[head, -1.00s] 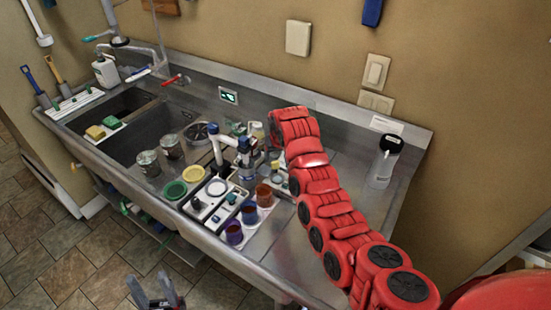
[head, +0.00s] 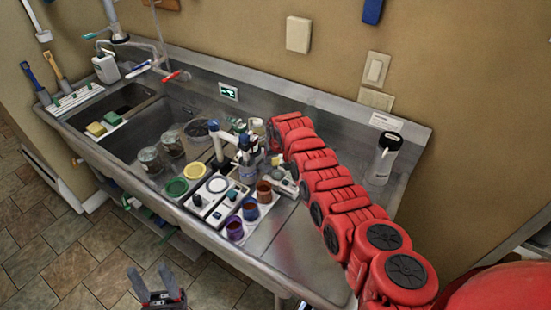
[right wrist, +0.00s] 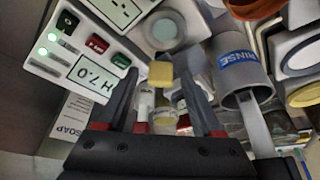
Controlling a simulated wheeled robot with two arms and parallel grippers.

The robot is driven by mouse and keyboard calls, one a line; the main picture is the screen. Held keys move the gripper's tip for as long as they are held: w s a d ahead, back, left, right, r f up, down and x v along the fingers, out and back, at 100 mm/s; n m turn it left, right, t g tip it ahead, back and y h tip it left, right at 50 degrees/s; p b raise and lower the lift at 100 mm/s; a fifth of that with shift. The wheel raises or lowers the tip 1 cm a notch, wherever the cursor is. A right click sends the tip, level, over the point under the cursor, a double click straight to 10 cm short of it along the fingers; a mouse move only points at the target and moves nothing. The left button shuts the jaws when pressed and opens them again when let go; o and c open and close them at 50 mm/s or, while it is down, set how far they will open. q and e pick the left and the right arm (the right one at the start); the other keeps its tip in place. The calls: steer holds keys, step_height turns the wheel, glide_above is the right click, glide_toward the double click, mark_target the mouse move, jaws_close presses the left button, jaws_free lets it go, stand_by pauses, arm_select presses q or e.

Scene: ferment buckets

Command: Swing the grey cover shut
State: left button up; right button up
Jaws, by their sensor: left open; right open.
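I cannot pick out the grey cover with certainty. In the right wrist view a round grey disc (right wrist: 170,31) sits on a white panel beyond my fingers; I cannot tell if it is a hinged cover. My right gripper (right wrist: 160,103) is open, with a small yellow block (right wrist: 161,73) beyond its fingertips and nothing clearly gripped. In the head view my red right arm hides most of that gripper, over the sink's right side. My left gripper (head: 156,288) is open and empty over the floor, in front of the sink bench (head: 255,250).
A white meter (right wrist: 82,62) reading 7.0 stands left of my right fingers. A grey RINSE cup (right wrist: 238,68) stands close on their right. Several coloured cups, including a purple one (head: 235,230), line the bench front. A clear bottle (head: 383,160) stands beyond my right arm.

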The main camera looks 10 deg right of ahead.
jaws_close()
stand_by(1.3)
